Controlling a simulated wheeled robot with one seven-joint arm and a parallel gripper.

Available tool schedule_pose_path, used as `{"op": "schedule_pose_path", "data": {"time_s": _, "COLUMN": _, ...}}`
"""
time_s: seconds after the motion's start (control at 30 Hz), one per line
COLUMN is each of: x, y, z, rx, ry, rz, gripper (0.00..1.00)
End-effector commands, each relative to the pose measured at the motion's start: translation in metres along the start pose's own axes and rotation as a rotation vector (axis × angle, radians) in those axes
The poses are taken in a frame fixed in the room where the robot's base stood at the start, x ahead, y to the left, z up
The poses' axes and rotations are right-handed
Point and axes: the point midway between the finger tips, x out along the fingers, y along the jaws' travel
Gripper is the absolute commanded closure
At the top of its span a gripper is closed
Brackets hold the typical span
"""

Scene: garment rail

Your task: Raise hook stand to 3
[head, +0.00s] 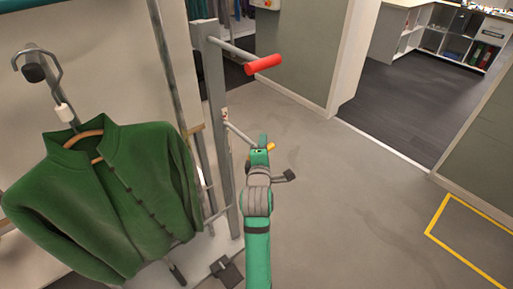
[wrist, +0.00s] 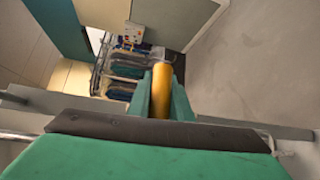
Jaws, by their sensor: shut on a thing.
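The hook stand's grey upright post (head: 217,110) stands left of my arm. A red-handled bar (head: 263,64) juts from its upper part to the right. A lower thin bar (head: 238,131) runs from the post toward my gripper (head: 264,143). My gripper is shut on a yellow handle (head: 271,147), which also shows between the green fingers in the wrist view (wrist: 161,88). A green jacket (head: 110,195) hangs on a wooden hanger from a hook (head: 35,72) at the left. Any numbers on the post are too small to read.
Open grey floor (head: 350,200) lies to the right, with a yellow floor marking (head: 470,245). A wall end (head: 300,50) and white shelves (head: 440,35) stand farther back. Hanging clothes (wrist: 126,65) show in the wrist view.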

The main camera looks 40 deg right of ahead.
Motion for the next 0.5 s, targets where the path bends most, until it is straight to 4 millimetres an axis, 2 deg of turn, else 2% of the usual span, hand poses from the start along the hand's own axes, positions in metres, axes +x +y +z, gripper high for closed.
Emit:
{"op": "schedule_pose_path", "data": {"time_s": 0.03, "x": -0.0010, "y": 0.0091, "z": 0.0025, "rx": 0.005, "ry": -0.003, "rz": 0.018, "gripper": 1.00}}
{"op": "schedule_pose_path", "data": {"time_s": 0.27, "x": -0.0014, "y": 0.0114, "z": 0.0034, "rx": 0.006, "ry": -0.005, "rz": 0.023, "gripper": 1.00}}
{"op": "schedule_pose_path", "data": {"time_s": 0.3, "x": -0.0014, "y": 0.0117, "z": 0.0035, "rx": 0.006, "ry": -0.005, "rz": 0.024, "gripper": 0.72}}
{"op": "schedule_pose_path", "data": {"time_s": 0.33, "x": -0.0014, "y": 0.0115, "z": 0.0035, "rx": 0.006, "ry": -0.005, "rz": 0.024, "gripper": 0.65}}
{"op": "schedule_pose_path", "data": {"time_s": 0.5, "x": -0.0010, "y": 0.0082, "z": 0.0021, "rx": 0.005, "ry": -0.003, "rz": 0.017, "gripper": 0.63}}
